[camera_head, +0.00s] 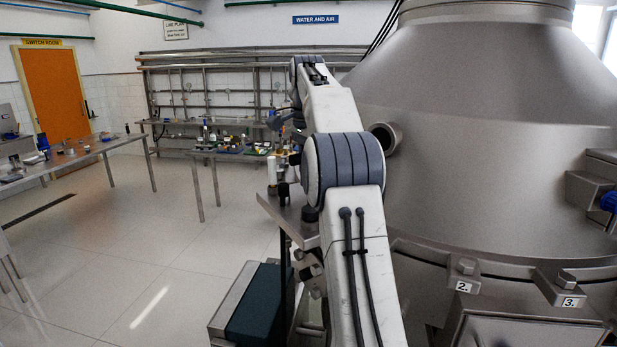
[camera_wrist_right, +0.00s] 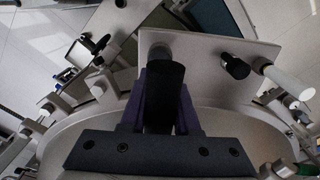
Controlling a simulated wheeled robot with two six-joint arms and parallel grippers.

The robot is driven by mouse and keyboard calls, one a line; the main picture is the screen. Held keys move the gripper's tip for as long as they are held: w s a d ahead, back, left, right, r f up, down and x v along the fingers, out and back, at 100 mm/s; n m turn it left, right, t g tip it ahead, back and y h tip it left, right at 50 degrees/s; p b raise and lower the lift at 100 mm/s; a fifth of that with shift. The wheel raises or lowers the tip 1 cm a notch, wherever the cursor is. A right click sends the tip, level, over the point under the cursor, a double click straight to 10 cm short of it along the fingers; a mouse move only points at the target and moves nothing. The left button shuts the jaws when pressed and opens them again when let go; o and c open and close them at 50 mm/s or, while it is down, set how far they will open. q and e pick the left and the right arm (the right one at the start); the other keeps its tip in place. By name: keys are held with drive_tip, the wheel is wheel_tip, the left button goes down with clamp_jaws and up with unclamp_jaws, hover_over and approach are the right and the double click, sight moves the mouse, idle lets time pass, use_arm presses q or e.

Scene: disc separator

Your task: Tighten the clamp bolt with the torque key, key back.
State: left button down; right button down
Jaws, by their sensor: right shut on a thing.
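My right gripper (camera_wrist_right: 162,100) has its purple fingers closed around a thick black handle (camera_wrist_right: 165,85), which appears to be the torque key. The handle points toward the wrist camera, so its working end is hidden. The handle stands at the edge of a pale plate (camera_wrist_right: 205,60); I cannot tell whether it is still seated there. In the head view, clamp bolts (camera_head: 467,265) and (camera_head: 567,279) sit on the large steel separator (camera_head: 480,150), above labels 2 and 3. My left gripper is not in view.
A black-tipped tool (camera_wrist_right: 235,66) and a white-handled tool (camera_wrist_right: 283,78) stand by the plate, right of the held handle. A workbench (camera_head: 235,154) with small items stands behind. A side table (camera_head: 75,153) is at left. The tiled floor between is clear.

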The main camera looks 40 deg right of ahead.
drive_tip(key=shift+f+b, duration=0.3)
drive_tip(key=shift+f, duration=0.2)
drive_tip(key=shift+f+b, duration=0.65)
drive_tip(key=shift+f, duration=0.15)
drive_tip(key=c, duration=0.6)
unclamp_jaws()
drive_tip(key=shift+o, duration=0.2)
wheel_tip(320, 180, up, 9)
drive_tip(key=p, duration=0.6)
drive_tip(key=shift+r, duration=0.15)
drive_tip(key=shift+r+p, duration=0.65)
drive_tip(key=shift+r, duration=0.05)
